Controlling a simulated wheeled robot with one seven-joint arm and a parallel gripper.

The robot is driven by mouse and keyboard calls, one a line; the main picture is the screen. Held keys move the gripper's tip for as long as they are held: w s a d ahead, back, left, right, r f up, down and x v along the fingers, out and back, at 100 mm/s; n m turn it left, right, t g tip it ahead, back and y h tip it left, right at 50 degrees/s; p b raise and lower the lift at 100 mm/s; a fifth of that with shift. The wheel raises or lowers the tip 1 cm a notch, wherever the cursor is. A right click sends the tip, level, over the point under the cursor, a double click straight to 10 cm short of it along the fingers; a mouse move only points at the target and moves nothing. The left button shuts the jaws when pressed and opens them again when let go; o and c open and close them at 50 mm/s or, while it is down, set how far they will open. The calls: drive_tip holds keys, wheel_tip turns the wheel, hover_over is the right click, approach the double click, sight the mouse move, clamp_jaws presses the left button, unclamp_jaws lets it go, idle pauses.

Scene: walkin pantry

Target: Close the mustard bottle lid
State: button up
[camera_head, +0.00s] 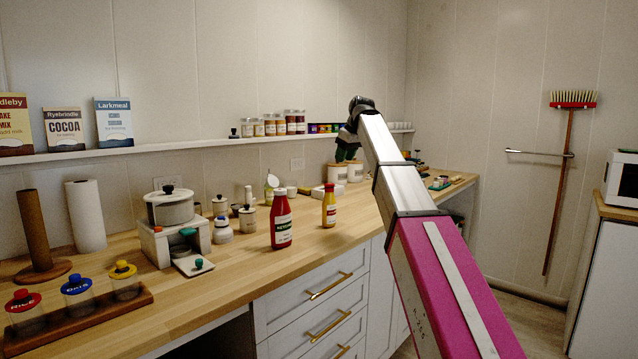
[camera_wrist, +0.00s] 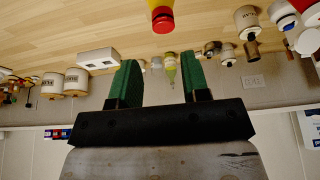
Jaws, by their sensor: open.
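The mustard bottle (camera_head: 329,211) is yellow with a red top (camera_head: 329,187) and a label. It stands upright on the wooden counter, right of the red ketchup bottle. In the wrist view its red top (camera_wrist: 162,21) shows at the upper edge, with a bit of yellow; the rest is cut off. I cannot tell whether the lid is open or shut. My gripper (camera_wrist: 160,84) has green fingers spread apart, with nothing held between them. In the head view my gripper (camera_head: 347,152) is above the counter, higher than the mustard bottle and apart from it.
The ketchup bottle (camera_head: 281,220) stands close by on the left. White canisters (camera_head: 337,173) sit behind, near the wall. A shelf (camera_head: 180,147) with jars and boxes runs along the wall. The counter (camera_head: 240,268) is bare in front of the bottles.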

sight(330, 185)
drive_tip(key=x, duration=1)
drive_tip(key=shift+a+f, duration=0.25)
